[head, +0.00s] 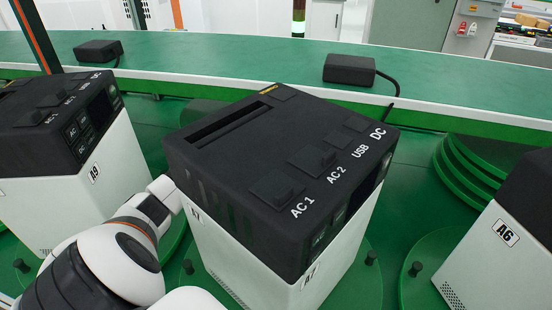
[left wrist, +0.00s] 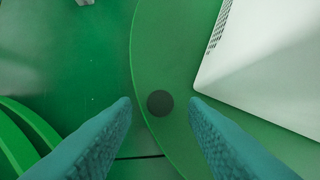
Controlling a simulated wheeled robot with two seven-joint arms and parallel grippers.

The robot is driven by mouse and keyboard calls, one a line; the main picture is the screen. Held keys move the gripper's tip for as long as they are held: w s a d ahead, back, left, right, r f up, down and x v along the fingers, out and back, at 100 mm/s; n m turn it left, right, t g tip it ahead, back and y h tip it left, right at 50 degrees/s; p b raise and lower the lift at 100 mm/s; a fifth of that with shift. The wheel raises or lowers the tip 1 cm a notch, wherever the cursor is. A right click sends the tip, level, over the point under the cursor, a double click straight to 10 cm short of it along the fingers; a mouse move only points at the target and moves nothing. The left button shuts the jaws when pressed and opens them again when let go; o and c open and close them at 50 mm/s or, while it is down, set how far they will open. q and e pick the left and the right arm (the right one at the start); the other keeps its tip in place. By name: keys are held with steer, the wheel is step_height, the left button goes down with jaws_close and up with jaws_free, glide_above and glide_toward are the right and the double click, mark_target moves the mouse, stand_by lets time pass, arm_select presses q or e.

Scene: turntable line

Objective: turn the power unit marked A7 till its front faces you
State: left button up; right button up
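The power unit marked A7 (head: 255,205) stands mid-view in the head view, black on top with a white lower body. Its front panel, with a dark screen and the labels AC 1, AC 2, USB and DC above, faces the lower right at an angle. It stands on a green turntable (head: 345,285). My left arm comes in beside the unit's left side; its gripper is hidden in the head view. In the left wrist view my left gripper (left wrist: 160,102) is open, with a dark round peg (left wrist: 160,103) between the fingertips, gaps on both sides. My right gripper is not in view.
Unit A9 (head: 92,165) stands at the left and unit A6 (head: 500,245) at the right, each beside A7. Behind them runs a green counter (head: 220,55) with small black boxes (head: 348,69) and cables. Dark pegs (head: 415,268) stick up from the turntables.

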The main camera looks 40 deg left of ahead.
arm_select(q)
steer(key=shift+x, duration=2)
jaws_close()
